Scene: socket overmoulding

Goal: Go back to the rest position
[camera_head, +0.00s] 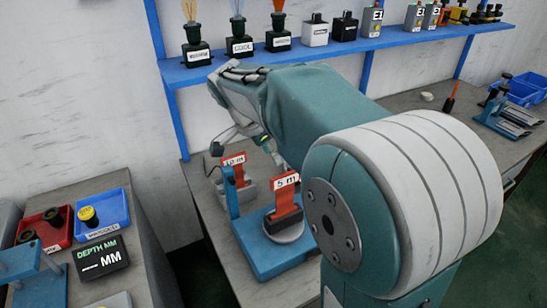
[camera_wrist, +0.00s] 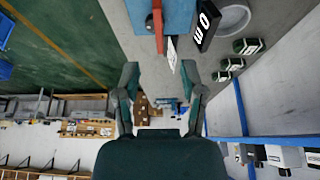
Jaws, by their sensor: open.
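My arm (camera_head: 330,110) stretches across the middle of the head view and hides most of my gripper there. In the wrist view my gripper (camera_wrist: 160,72) is open, its two dark green fingers apart with nothing between them. Just beyond the fingertips, at the top of that view, are a red-orange strip (camera_wrist: 158,28), a white tag (camera_wrist: 171,52) and a blue base (camera_wrist: 178,14). In the head view a red-orange piece labelled "5 m" (camera_head: 287,203) stands at the blue stand (camera_head: 268,258), below my arm. I cannot tell whether the fingers touch anything.
A blue shelf (camera_head: 440,38) with several bottles runs along the wall behind my arm. A second labelled piece (camera_head: 234,172) stands behind the stand. At left, a bench holds a red tray (camera_head: 45,228), a blue tray (camera_head: 100,215) and a black depth display (camera_head: 101,258).

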